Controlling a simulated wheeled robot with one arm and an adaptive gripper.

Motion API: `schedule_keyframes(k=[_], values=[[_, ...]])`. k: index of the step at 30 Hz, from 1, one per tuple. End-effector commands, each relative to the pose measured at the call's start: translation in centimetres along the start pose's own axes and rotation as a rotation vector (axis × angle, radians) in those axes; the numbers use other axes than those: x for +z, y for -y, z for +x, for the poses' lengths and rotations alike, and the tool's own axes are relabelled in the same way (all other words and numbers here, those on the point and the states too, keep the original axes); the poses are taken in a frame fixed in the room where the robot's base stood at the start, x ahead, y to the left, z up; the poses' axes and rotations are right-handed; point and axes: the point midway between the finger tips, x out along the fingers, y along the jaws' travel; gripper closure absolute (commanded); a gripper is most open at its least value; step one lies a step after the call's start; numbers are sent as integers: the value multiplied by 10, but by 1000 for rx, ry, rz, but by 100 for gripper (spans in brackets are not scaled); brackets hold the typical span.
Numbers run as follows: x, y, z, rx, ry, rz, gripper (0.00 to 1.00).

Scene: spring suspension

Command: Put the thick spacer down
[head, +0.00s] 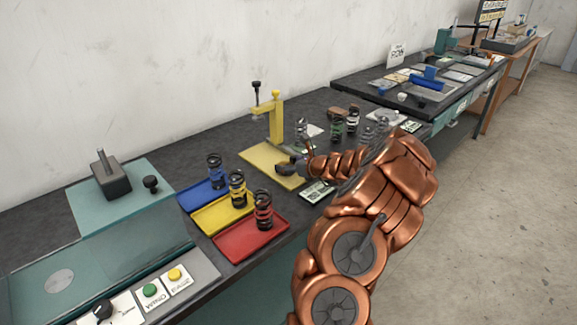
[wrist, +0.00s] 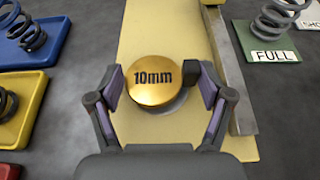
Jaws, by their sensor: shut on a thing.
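The thick spacer is a round brass-coloured disc marked "10mm" (wrist: 155,78), seen from above in the wrist view. My gripper (wrist: 165,100) is shut on it, with one purple-padded finger on each side. A grey round edge shows just under the disc; I cannot tell whether the disc rests on it. In the head view my gripper (head: 286,169) is low over the yellow base plate (head: 257,163) of the gauge stand. The spacer cannot be made out there.
The stand's yellow post (head: 276,120) rises behind my gripper. Blue (head: 190,198), yellow (head: 208,222) and red (head: 232,247) trays with coil springs stand to the left. A "FULL" card (wrist: 268,45) with a spring is at the right.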

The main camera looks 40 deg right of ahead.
Motion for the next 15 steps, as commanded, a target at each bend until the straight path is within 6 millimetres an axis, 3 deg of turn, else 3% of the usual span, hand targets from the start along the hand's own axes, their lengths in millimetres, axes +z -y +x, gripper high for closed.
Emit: schedule_keyframes(k=[15], values=[[-12, -1, 5, 2, -1, -2, 77]])
